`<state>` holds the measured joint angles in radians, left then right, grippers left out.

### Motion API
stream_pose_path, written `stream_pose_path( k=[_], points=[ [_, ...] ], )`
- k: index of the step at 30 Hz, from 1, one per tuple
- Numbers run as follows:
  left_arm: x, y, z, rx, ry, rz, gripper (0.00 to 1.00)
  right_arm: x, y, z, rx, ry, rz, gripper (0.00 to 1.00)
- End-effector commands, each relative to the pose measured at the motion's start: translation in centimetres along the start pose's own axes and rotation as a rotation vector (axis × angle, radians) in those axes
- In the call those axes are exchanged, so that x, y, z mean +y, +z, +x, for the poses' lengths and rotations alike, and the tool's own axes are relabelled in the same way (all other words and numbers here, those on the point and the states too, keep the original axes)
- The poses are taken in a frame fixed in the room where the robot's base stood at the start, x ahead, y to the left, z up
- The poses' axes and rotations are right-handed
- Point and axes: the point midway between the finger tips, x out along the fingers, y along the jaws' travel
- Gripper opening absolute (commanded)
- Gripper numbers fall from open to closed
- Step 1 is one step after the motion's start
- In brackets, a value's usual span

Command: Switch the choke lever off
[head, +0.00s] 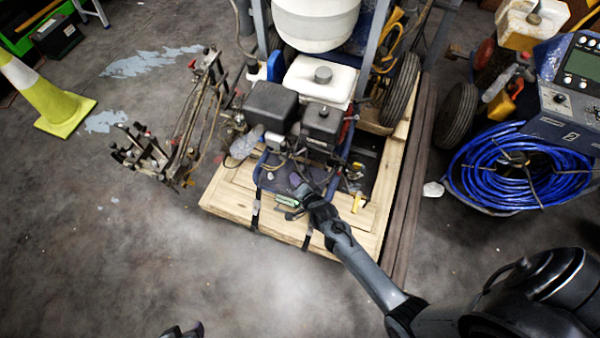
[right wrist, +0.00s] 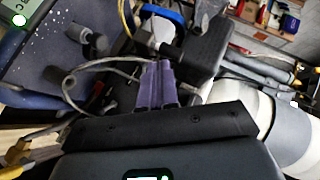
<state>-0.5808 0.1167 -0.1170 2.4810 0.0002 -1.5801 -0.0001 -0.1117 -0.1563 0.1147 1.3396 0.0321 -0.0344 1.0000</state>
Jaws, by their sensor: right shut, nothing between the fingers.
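The line striper stands on a wooden pallet in the head view, with its engine (head: 322,125) facing me. I cannot make out the choke lever for sure; it is too small or hidden by my gripper. My right gripper (head: 299,190) is at the engine's front, low by the blue frame. In the right wrist view the purple fingers of my right gripper (right wrist: 155,68) are together and empty. A pale grey piece (right wrist: 162,30) shows just beyond the fingertips; I cannot tell whether they touch. A dark tip at the bottom edge looks like my left gripper (head: 185,331), mostly out of view.
The wooden pallet (head: 235,200) lies under the machine. A cable (right wrist: 88,66) loops beside my fingers. A blue hose coil (head: 520,170) lies at the right. A yellow cone (head: 40,95) stands at the left. The floor in front is clear.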

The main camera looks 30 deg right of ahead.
Motion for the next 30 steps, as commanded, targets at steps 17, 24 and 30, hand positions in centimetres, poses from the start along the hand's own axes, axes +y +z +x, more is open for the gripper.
stream_pose_path(
  k=[17, 24, 30],
  points=[
    [0.0, -0.2, -0.9, -0.002, -0.002, 0.008, 0.44, -0.7, 0.4, -0.6, -0.002, -0.001, -0.001, 0.0],
    [0.0, -0.3, -0.9, -0.002, -0.001, 0.007, 0.44, -0.3, 0.5, -0.8, -0.004, 0.005, -0.002, 0.0],
    [0.0, -0.4, -1.2, -0.001, -0.001, 0.006, 0.44, 3.4, 0.9, -3.0, -0.025, 0.057, -0.031, 0.0]
  ],
)
